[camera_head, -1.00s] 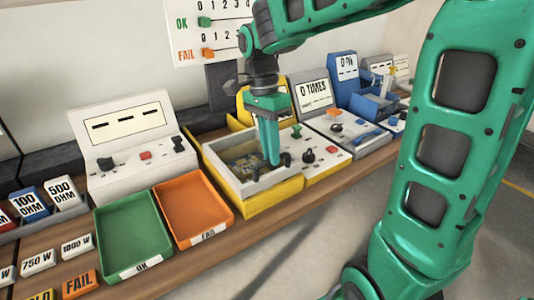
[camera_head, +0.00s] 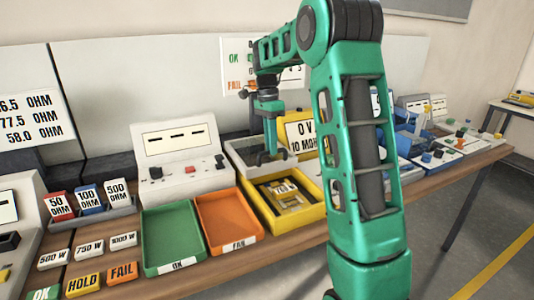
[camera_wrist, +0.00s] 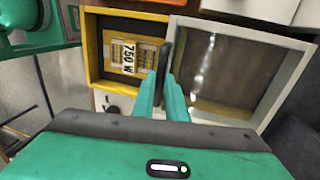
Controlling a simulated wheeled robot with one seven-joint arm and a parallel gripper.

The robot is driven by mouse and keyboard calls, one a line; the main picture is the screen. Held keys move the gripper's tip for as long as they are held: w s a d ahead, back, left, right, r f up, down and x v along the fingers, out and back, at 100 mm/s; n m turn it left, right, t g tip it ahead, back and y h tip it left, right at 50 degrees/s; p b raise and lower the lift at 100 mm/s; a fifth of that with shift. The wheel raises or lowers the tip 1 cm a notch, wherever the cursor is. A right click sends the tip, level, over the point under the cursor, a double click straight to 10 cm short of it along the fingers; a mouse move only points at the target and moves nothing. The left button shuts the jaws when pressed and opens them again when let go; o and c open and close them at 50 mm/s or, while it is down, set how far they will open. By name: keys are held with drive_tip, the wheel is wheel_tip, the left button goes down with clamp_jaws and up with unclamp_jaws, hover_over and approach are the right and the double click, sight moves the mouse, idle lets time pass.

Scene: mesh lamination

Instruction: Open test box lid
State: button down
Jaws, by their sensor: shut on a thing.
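The yellow test box (camera_head: 309,213) stands on the bench with its top uncovered, and a yellow-framed piece marked 750 W (camera_head: 285,190) lies inside. The lid (camera_head: 239,150), a light frame with a clear pane, is swung up at the back of the box. My gripper (camera_head: 268,157) is at the lid's near edge. In the wrist view my gripper (camera_wrist: 163,84) is shut on the dark handle (camera_wrist: 166,47) at the edge of the lid (camera_wrist: 222,68), with the open box (camera_wrist: 94,45) to its left. The lid's hinge is not clearly visible.
A green OK tray (camera_head: 171,234) and an orange FAIL tray (camera_head: 228,218) stand left of the box. A white instrument with knobs (camera_head: 180,150) is behind them. My arm hides part of the equipment on the right.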

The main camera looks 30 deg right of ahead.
drive_tip(key=shift+w, duration=0.7)
drive_tip(key=c, duration=1.8)
unclamp_jaws()
drive_tip(key=shift+o, duration=0.2)
wheel_tip(320, 180, up, 11)
drive_tip(key=w, duration=0.2)
drive_tip(key=shift+d+f, duration=0.15)
drive_tip(key=shift+f, duration=0.05)
drive_tip(key=s+a+f+n, duration=0.2)
drive_tip(key=s+f+n, duration=0.2)
drive_tip(key=s, duration=0.9)
drive_tip(key=s+a+f+n+t, duration=0.1)
drive_tip(key=s+f+n, duration=0.4)
drive_tip(key=s, duration=0.8)
drive_tip(key=s+a+f+n+t, duration=0.1)
drive_tip(key=s+a+f+n, duration=0.2)
drive_tip(key=s, duration=1)
wheel_tip(320, 180, down, 3)
drive_tip(key=shift+s+f+n, duration=0.15)
drive_tip(key=shift+s+n, duration=0.1)
drive_tip(key=shift+n, duration=0.45)
